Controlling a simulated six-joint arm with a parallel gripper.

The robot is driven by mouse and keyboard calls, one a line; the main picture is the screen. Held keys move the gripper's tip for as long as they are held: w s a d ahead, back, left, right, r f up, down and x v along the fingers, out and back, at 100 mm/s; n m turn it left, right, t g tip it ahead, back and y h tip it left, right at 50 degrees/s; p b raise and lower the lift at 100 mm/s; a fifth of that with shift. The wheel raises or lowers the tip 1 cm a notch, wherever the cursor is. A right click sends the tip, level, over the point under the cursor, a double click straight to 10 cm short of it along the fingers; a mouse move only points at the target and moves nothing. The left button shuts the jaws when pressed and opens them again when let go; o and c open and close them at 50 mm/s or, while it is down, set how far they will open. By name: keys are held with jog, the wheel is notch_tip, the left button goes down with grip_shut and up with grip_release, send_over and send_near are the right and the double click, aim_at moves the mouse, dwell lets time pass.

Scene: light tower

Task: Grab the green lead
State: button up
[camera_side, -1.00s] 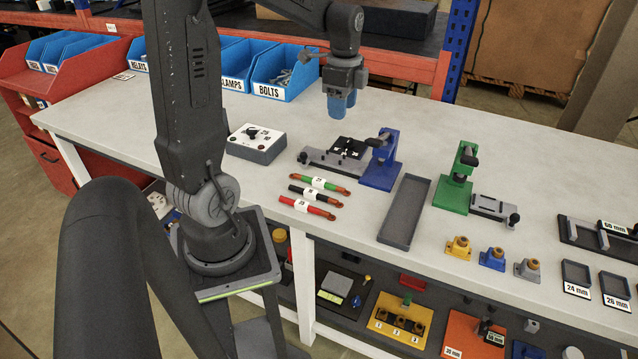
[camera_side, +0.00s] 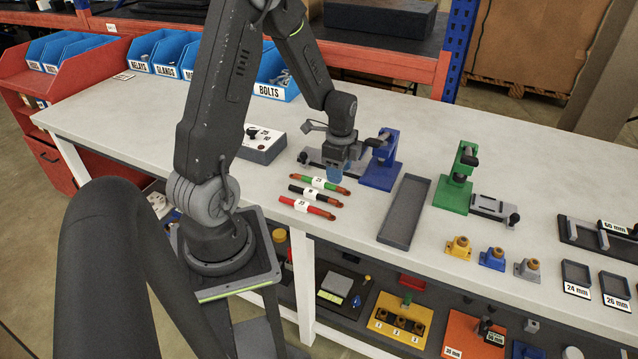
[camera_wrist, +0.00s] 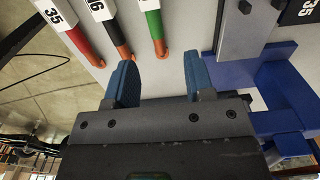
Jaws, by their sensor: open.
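The green lead (camera_side: 317,183) lies on the white bench at the back of a row of three leads, with copper ends and a white label. In the wrist view the green lead (camera_wrist: 154,24) points its copper end towards the gap between my blue fingers. My gripper (camera_side: 335,171) is low over the bench, just behind and above the right end of the green lead. It also shows in the wrist view (camera_wrist: 158,75), open with nothing between its fingers. The black lead (camera_side: 316,195) and the red lead (camera_side: 307,208) lie in front of the green one.
A blue press-like stand (camera_side: 381,165) is close to the right of my gripper. A dark grey tray (camera_side: 405,212) lies farther right. A grey switch box (camera_side: 262,144) is to the left. Bare bench lies between the leads and the tray.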

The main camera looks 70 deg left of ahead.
aim_at(338, 188)
notch_tip(338, 188, down, 5)
jog(key=shift+s+f, duration=0.1)
dwell(0.3)
grip_shut()
